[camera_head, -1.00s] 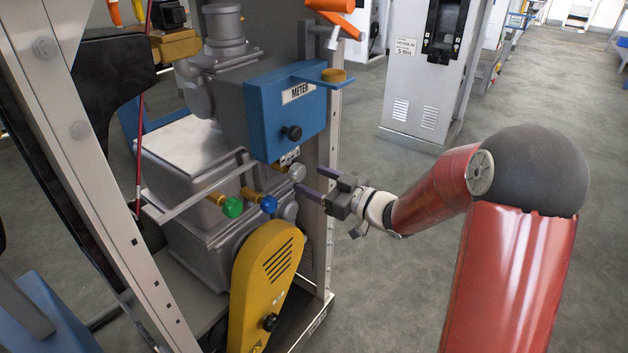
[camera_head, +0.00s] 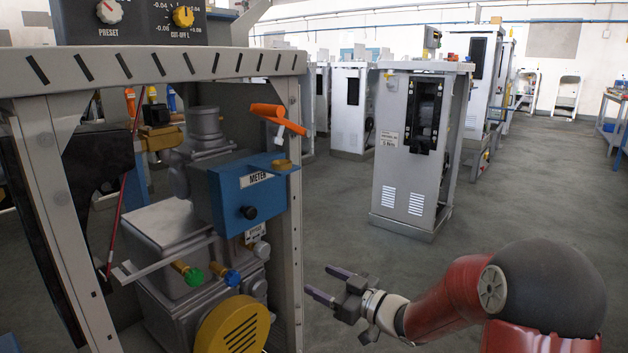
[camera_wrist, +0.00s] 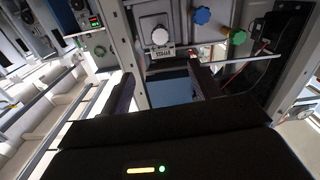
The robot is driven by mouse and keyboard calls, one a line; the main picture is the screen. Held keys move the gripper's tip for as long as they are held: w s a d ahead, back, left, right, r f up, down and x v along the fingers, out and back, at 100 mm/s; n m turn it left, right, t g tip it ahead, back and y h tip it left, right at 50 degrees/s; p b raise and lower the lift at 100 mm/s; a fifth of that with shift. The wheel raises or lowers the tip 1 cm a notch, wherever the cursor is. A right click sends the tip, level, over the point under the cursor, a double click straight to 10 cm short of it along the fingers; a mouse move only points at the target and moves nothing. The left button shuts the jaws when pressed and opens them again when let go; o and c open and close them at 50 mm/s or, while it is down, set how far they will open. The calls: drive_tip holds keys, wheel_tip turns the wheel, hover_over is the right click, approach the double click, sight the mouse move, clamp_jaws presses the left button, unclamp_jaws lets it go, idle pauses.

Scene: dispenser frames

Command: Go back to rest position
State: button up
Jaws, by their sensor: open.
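My gripper (camera_head: 326,283) is open and empty, its two purple fingers apart and pointing left at the dispenser frame (camera_head: 294,215). It hangs just right of the frame's right post, clear of it in the head view. Inside the frame are the blue meter box (camera_head: 240,190), a green knob (camera_head: 193,276), a blue knob (camera_head: 231,277) and a silver knob (camera_head: 261,250). The wrist view shows both dark fingers (camera_wrist: 163,88) with nothing between them. Ahead of them there are the silver knob (camera_wrist: 160,36), the blue knob (camera_wrist: 202,15) and the green knob (camera_wrist: 238,37).
A yellow cover (camera_head: 235,328) sits low in the frame. An orange nozzle (camera_head: 277,118) juts out by the right post. A grey cabinet (camera_head: 408,155) stands behind on open floor (camera_head: 530,190). The floor between the cabinet and my arm is clear.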

drive_tip(key=s+d+r+m+h, duration=0.3)
drive_tip(key=s+d+m+h, duration=0.15)
drive_tip(key=d+h, duration=0.3)
drive_tip(key=s+d+r+m+h, duration=0.4)
drive_tip(key=s+d+h, duration=0.2)
drive_tip(key=h, duration=0.2)
drive_tip(key=s+f+m+g, duration=0.1)
drive_tip(key=s+f+g, duration=0.1)
drive_tip(key=s, duration=0.8)
drive_tip(key=s+f+m+g+y, duration=0.1)
drive_tip(key=s+g, duration=0.2)
drive_tip(key=s, duration=0.8)
drive_tip(key=shift+a+f+m, duration=0.3)
drive_tip(key=shift+f+m, duration=0.05)
drive_tip(key=shift+f, duration=0.05)
drive_tip(key=shift+w, duration=0.1)
idle(0.9)
